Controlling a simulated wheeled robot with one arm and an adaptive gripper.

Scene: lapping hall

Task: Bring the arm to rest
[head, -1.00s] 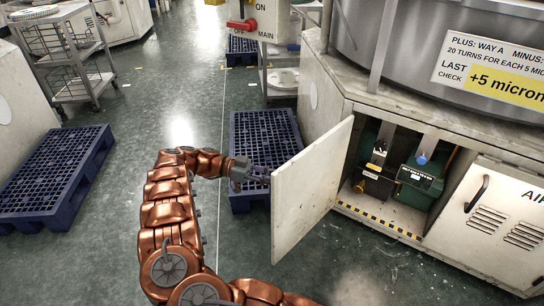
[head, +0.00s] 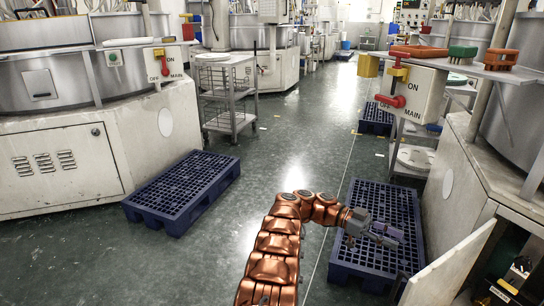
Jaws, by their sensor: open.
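My copper-coloured arm reaches up from the bottom of the head view and bends to the right. My gripper (head: 384,236) is at its end, over the blue pallet (head: 352,266) on the right, with nothing seen between its fingers. It is left of the open cabinet door (head: 446,270) and apart from it in the picture. The gripper's height above the pallet is hard to tell.
The cabinet's inside (head: 510,275) shows at the lower right edge. A second blue pallet (head: 184,190) lies on the left, and a metal trolley (head: 228,95) stands behind it. A red-handled switch box (head: 411,92) is at upper right. The middle aisle floor (head: 300,125) is clear.

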